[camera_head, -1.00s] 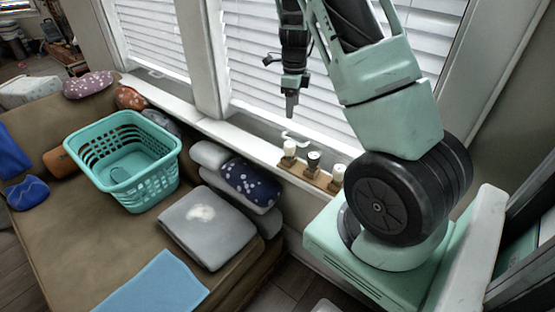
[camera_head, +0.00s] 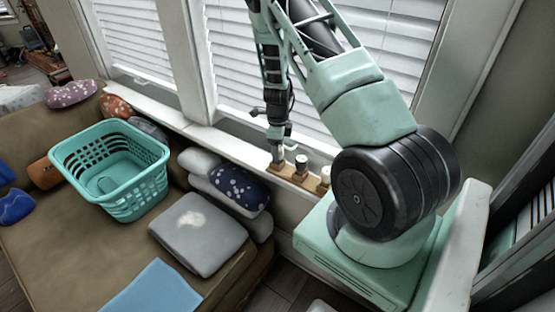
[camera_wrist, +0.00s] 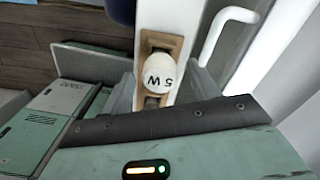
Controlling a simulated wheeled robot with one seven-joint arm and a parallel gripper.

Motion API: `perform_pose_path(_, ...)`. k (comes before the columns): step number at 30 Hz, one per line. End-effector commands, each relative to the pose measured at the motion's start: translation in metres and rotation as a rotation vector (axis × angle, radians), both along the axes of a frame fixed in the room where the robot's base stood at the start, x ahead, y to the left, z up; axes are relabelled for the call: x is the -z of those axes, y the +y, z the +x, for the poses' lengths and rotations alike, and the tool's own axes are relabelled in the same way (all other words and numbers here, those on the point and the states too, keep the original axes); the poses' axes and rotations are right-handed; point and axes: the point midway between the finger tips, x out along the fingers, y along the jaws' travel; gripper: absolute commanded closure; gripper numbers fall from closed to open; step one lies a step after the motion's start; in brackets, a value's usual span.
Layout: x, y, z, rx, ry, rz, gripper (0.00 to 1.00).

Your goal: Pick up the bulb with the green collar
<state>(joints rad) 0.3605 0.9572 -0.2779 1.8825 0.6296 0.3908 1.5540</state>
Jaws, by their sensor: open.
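A wooden rack (camera_head: 287,172) holding small white bulbs stands on the window sill. My gripper (camera_head: 277,157) is lowered over the rack's left end and hides the bulb there in the head view. The middle bulb (camera_head: 301,161) and the right bulb (camera_head: 325,173) stand upright, apart from it. No collar colour can be made out.
A white window handle (camera_wrist: 215,40) rises close to the right of the bulb in the wrist view. The window blinds (camera_head: 235,60) are behind the sill. Cushions (camera_head: 238,188) and a teal basket (camera_head: 112,170) are on the sofa to the left.

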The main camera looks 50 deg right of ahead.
Motion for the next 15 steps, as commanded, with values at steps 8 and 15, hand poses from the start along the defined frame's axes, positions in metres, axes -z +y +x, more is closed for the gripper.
perform_pose_path(8,0.0159,-0.0004,0.0000,0.001,-0.001,0.000,0.39)
perform_pose_path(15,0.0156,-0.0003,-0.0001,0.001,0.000,-0.001,0.73)
